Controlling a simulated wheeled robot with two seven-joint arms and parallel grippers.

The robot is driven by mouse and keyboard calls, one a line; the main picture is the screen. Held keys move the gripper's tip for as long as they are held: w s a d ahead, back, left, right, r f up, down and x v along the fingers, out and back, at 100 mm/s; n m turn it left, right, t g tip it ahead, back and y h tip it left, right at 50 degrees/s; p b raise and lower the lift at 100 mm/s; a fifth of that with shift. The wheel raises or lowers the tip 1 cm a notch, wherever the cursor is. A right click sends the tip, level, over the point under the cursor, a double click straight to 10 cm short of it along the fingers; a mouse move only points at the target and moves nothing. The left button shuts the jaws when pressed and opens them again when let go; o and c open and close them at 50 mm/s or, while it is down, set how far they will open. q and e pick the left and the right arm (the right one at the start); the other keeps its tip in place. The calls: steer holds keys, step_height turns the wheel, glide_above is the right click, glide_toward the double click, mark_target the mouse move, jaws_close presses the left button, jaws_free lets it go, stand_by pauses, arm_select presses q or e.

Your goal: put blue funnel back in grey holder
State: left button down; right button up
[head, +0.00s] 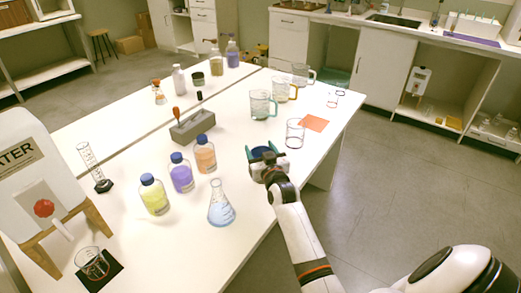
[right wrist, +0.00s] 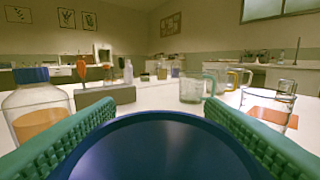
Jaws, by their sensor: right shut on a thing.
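My right gripper (head: 268,160) is shut on the blue funnel (head: 259,152) near the table's right edge. In the right wrist view the funnel (right wrist: 160,150) fills the bottom middle as a wide dark blue round shape between my two green ribbed finger pads. Its lower part is hidden. The grey holder (head: 192,127) is a long block on the table, left of and beyond my gripper, with an orange-red-topped tool (head: 177,114) standing in its left part. The holder also shows in the right wrist view (right wrist: 104,97), left of centre. My left gripper is out of view.
Bottles with orange (head: 205,154), purple (head: 181,173) and yellow (head: 153,195) liquid and a blue flask (head: 221,205) stand left of my gripper. A clear beaker (head: 295,134), an orange sheet (head: 314,123) and glass mugs (head: 262,105) stand beyond it.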

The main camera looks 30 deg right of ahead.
steer(key=shift+f+b, duration=0.7)
steer(key=shift+f, duration=0.5)
steer(key=o, duration=1)
steer(key=shift+r, duration=0.1)
steer(key=shift+o, duration=0.2)
steer(key=v, duration=1.2)
